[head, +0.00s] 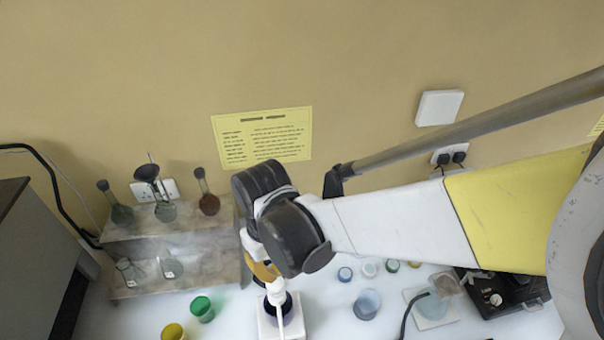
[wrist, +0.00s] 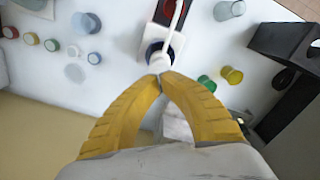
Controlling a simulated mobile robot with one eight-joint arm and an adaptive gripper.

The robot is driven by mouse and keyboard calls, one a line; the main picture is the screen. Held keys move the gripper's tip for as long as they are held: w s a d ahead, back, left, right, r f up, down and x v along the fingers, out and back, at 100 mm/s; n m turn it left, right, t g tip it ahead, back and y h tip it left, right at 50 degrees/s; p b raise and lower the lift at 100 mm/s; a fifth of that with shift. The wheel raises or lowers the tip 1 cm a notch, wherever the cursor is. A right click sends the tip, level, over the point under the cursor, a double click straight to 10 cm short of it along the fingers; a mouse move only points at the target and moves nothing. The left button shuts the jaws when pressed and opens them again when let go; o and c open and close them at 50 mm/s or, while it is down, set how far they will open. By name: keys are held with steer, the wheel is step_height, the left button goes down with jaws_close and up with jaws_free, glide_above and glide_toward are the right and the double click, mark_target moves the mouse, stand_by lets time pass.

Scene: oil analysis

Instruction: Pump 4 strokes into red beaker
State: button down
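A pump dispenser with a white head and long spout (wrist: 160,60) stands on a white base; in the head view its white head (head: 277,293) is just below my gripper. A dark blue ring or bottle shows under the head. Something red (wrist: 171,8), likely the red beaker, is under the spout at the top edge of the wrist view; it is partly cut off and crossed by the spout. I do not see it in the head view. My gripper (wrist: 160,77) has its yellow fingertips together at the pump head; whether they touch it, I cannot tell.
A green beaker (head: 202,308) and a yellow beaker (head: 173,332) stand left of the pump. A shelf (head: 130,291) with flasks is at the far left. A clear beaker (head: 367,304), several small jars and a hotplate-like device (head: 432,308) are to the right.

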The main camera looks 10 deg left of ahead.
mark_target(275, 281)
steer(key=shift+f, duration=0.15)
steer(key=shift+f+b, duration=2.65)
steer(key=shift+f, duration=0.05)
steer(key=shift+r, duration=0.1)
steer(key=shift+r+p, duration=2.1)
steer(key=shift+r, duration=0.65)
steer(key=shift+r, duration=0.1)
step_height(275, 281, up, 6)
steer(key=p, duration=0.4)
